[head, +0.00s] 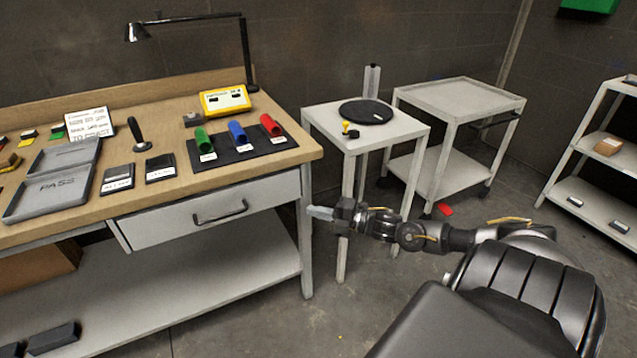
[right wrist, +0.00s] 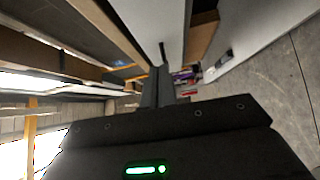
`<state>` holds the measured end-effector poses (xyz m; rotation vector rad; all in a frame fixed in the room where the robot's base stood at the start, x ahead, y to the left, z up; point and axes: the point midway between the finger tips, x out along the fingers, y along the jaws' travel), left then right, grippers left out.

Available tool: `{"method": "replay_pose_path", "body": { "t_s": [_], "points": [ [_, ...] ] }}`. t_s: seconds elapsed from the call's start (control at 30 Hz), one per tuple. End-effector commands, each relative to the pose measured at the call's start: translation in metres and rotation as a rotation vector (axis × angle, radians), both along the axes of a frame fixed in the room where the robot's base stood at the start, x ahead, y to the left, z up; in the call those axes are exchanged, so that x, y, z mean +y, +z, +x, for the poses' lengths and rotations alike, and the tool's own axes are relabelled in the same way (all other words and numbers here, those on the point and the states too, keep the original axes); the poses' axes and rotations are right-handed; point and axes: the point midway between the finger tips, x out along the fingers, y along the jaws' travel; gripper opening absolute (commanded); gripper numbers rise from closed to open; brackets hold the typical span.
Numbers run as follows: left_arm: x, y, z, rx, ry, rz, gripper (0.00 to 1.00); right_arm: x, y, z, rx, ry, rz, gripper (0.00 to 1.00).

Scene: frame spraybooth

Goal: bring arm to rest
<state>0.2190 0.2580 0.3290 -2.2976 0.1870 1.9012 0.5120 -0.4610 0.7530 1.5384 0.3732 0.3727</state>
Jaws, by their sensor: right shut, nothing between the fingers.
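My right arm reaches in from the lower right in the head view. Its gripper (head: 320,212) is shut and empty, beside the right front leg of the workbench and apart from the bench top. In the right wrist view the dark gripper body fills the lower part, and the shut fingers (right wrist: 158,85) point away along the bench's side. My left gripper is in neither view.
The wooden workbench (head: 190,196) holds green, blue and red cylinders on a dark mat, a grey PASS tray (head: 50,188) and a lamp. A small white stand (head: 318,118) carries a black disc. A grey cart (head: 465,95) and a shelf (head: 590,200) stand right.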

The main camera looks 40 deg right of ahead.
Motion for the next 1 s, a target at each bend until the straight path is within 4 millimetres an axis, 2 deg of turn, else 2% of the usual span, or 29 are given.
{"method": "replay_pose_path", "body": {
  "t_s": [0.43, 0.57, 0.67, 0.77, 0.8, 0.87, 0.9, 0.97, 1.0],
  "points": [
    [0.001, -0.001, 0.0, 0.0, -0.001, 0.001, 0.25, -0.001, -0.001, -0.002, 0.003, -0.001, 0.001, 0.0],
    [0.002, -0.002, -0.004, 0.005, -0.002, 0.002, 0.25, -0.012, -0.019, -0.003, 0.052, -0.057, 0.035, 0.0],
    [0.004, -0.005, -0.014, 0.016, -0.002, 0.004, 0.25, -0.032, -0.061, -0.009, 0.161, -0.176, 0.109, 0.0],
    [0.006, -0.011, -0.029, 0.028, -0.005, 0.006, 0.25, -0.052, -0.127, -0.03, 0.322, -0.345, 0.221, 0.0],
    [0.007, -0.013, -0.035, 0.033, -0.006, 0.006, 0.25, -0.056, -0.156, -0.043, 0.395, -0.417, 0.27, 0.0],
    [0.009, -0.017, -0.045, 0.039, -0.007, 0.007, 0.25, -0.059, -0.2, -0.067, 0.501, -0.521, 0.341, 0.0],
    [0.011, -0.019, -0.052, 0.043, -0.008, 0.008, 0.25, -0.057, -0.227, -0.086, 0.569, -0.587, 0.385, 0.0],
    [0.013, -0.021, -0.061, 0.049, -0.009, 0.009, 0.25, -0.05, -0.266, -0.116, 0.672, -0.679, 0.448, 0.0],
    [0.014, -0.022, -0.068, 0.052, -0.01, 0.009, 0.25, -0.043, -0.291, -0.137, 0.738, -0.739, 0.488, 0.0]
  ]
}}
